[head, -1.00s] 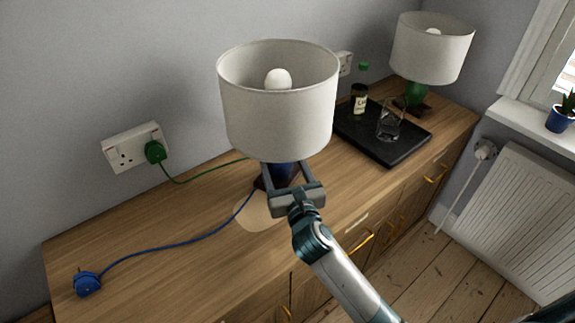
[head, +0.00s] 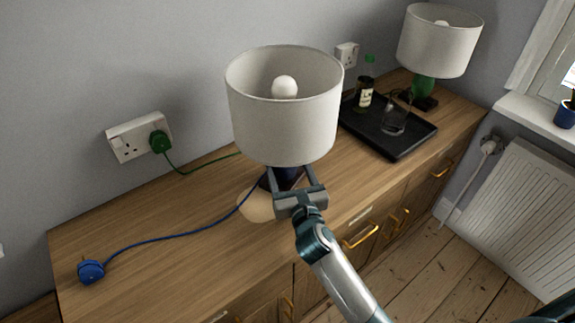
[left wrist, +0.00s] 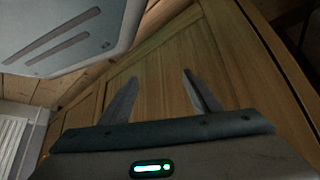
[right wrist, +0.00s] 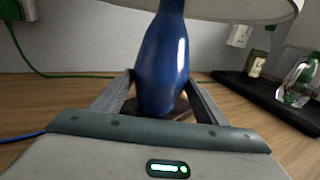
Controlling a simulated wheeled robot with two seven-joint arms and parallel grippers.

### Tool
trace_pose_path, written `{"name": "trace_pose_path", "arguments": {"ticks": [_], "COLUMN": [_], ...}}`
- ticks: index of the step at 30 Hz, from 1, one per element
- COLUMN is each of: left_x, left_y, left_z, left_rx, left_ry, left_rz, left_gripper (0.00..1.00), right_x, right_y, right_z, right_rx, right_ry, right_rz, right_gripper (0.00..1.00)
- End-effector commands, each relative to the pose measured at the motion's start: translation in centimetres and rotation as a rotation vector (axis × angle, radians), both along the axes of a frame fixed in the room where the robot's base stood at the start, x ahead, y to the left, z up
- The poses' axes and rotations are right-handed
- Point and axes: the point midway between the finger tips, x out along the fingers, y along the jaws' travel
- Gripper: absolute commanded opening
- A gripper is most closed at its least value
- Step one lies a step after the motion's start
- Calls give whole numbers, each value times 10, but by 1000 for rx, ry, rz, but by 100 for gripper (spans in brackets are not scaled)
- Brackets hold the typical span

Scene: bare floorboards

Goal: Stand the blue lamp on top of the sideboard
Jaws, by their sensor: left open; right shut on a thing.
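The blue lamp has a white drum shade (head: 285,110) and a glossy blue body, seen in the right wrist view (right wrist: 163,60). It is upright over the sideboard (head: 180,265), partly above a pale round patch (head: 257,206) on the top. My right gripper (head: 293,174) is shut around the lower part of the blue body. The dark base (right wrist: 180,112) is partly hidden; I cannot tell whether it touches the wood. My left gripper (left wrist: 160,75) is open and empty, facing wood panelling in the left wrist view.
A blue plug (head: 91,271) lies at the left on its cord. A green plug sits in the wall socket (head: 130,140). A black tray (head: 400,145) with a bottle (head: 365,88) and glass stands right of the lamp, before a green lamp (head: 424,90). The left of the top is mostly clear.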

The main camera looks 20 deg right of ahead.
Motion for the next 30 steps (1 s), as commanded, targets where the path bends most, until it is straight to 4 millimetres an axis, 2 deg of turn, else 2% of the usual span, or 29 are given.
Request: {"name": "trace_pose_path", "arguments": {"ticks": [1,5,6,8,20,26,30], "left_x": [0,-2,-2,-2,-3,-12,-26], "left_y": [0,0,0,1,11,13,17], "left_z": [0,-1,-2,-2,-2,-4,-9], "left_rx": [0,1,1,1,13,19,28], "left_ry": [1,3,3,3,5,28,64], "left_rz": [0,0,0,-1,-3,-2,0], "left_gripper": [57,57,57,57,57,57,57], "right_x": [1,1,0,0,0,-13,-32], "right_y": [0,0,0,0,0,1,2], "right_z": [6,4,-2,-1,1,1,1], "right_rx": [0,0,0,0,0,1,0], "right_ry": [-11,-10,0,0,-1,1,2], "right_rz": [2,2,0,0,0,0,1], "right_gripper": [4,4,68,83,85,85,85]}}
